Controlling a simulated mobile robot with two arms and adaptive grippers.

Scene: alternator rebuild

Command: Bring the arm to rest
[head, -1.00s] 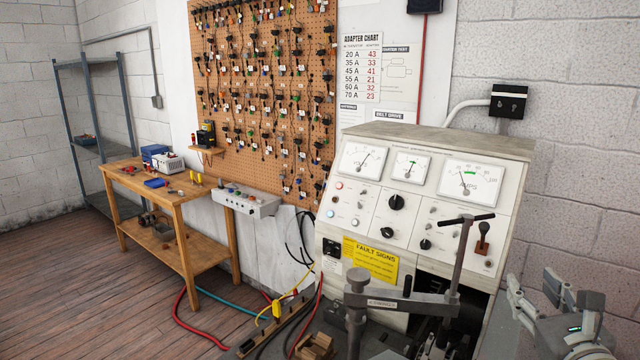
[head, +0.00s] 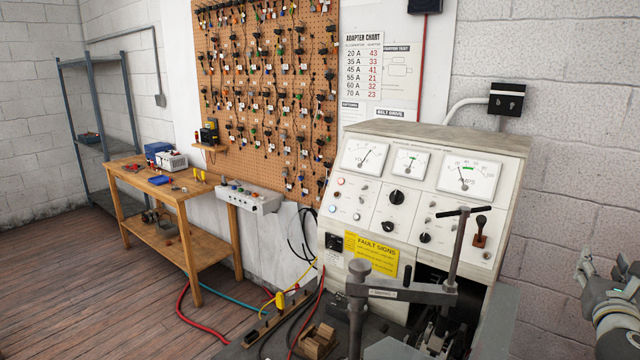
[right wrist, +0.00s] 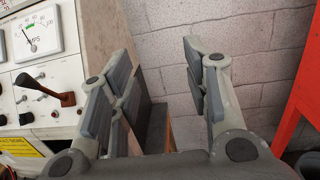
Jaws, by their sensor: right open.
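My right gripper (head: 598,268) shows at the right edge of the head view, beside the white test bench (head: 508,190) and in front of the block wall. In the right wrist view its two fingers (right wrist: 162,82) are spread apart with nothing between them. My left gripper is in neither view.
A clamp with a T-handle (head: 458,255) stands at the bench front. A wooden table (head: 195,192) with small parts stands at left below a pegboard (head: 265,100) of adapters. A red upright (right wrist: 292,85) is right of my gripper. Cables lie on the floor.

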